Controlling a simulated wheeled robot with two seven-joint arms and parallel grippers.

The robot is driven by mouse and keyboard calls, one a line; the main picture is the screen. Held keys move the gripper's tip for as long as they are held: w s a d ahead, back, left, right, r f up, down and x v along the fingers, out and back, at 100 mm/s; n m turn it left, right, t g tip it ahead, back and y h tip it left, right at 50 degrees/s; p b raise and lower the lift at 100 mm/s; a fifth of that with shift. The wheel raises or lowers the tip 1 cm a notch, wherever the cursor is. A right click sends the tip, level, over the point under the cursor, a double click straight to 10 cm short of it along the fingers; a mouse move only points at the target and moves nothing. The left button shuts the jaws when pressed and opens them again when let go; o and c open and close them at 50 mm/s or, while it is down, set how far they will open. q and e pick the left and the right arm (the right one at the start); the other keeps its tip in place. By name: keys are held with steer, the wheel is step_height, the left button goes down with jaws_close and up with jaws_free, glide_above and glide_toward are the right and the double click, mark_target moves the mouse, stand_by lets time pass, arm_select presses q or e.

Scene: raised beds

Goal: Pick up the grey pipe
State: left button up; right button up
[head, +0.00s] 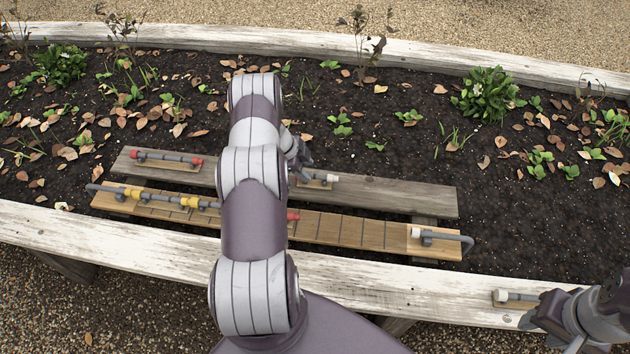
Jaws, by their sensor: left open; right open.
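Several grey pipe pieces show. One with a white end (318,178) lies on the rear plank, just below my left gripper (300,158). A long one with yellow fittings (165,199) runs along the front slatted board and passes behind my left arm. A bent one with a white end (445,238) sits at that board's right end. Another white-ended piece (515,296) lies on the front timber edge, beside my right gripper (545,322). Both grippers are open; my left fingertips are partly hidden by its arm.
The rear plank (400,197) and slatted board (350,231) lie over dark soil (400,130) with leaves and small plants. White timber edges (380,285) bound the bed. My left arm covers the middle of the boards. The soil right of the boards is fairly clear.

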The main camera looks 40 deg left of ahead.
mark_target(313, 175)
arm_select(q)
steer(key=b+x, duration=0.1)
steer(key=x, duration=0.4)
steer(key=shift+w, duration=0.15)
jaws_close()
steer(key=shift+r, duration=0.1)
